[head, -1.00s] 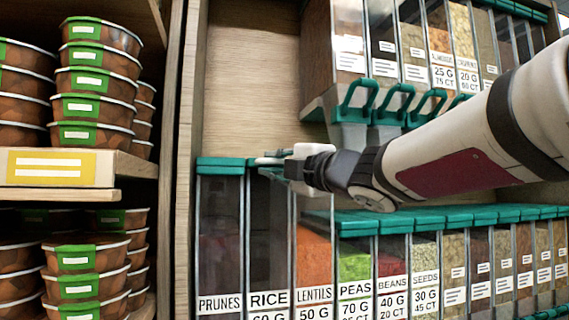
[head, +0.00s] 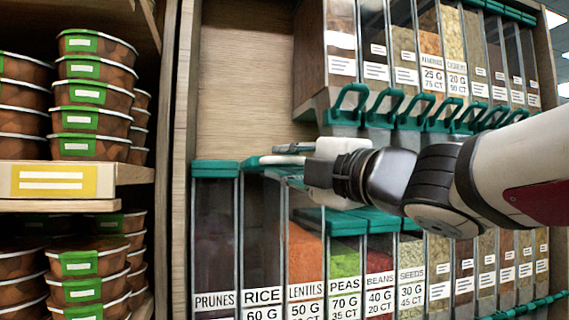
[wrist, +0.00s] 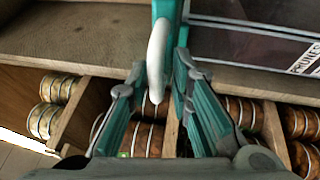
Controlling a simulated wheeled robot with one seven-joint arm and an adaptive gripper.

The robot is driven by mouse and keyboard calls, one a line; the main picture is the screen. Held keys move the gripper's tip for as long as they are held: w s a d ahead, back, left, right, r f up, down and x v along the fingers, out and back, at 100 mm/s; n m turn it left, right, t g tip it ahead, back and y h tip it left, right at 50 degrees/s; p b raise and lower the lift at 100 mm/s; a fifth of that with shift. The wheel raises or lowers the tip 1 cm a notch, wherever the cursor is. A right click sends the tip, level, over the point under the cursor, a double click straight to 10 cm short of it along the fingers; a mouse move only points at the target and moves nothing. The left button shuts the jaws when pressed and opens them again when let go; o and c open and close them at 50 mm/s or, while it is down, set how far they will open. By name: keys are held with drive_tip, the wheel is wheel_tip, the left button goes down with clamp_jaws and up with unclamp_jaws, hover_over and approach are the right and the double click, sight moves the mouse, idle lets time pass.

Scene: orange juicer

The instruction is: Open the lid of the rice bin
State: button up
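The rice bin (head: 264,235) is a tall clear bin with dark contents and a RICE label, between the prunes and lentils bins. Its teal lid (head: 252,165) is partly hidden by my gripper (head: 282,154), which is at the bin's top. In the wrist view my gripper (wrist: 162,75) has its two fingers apart. A teal strip with a pale curved edge (wrist: 157,50) lies between or just beyond the fingertips. I cannot tell whether the fingers touch it, or whether the lid is raised.
The prunes bin (head: 214,245) stands at left and the lentils bin (head: 306,262) at right. An upper row of bins with teal handles (head: 385,106) is close above my arm. Stacked food tubs (head: 95,95) fill the left shelves. Bare wooden back panel (head: 245,75) shows above the rice bin.

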drive_tip(key=shift+o, duration=0.7)
drive_tip(key=shift+s+d+r, duration=0.1)
drive_tip(key=shift+s+r, duration=0.1)
drive_tip(key=shift+r, duration=0.3)
drive_tip(key=shift+f, duration=0.15)
drive_tip(key=shift+f, duration=0.2)
drive_tip(key=v, duration=1.1)
drive_tip(key=shift+s+d, duration=0.25)
drive_tip(key=shift+d, duration=0.05)
drive_tip(key=shift+f, duration=0.1)
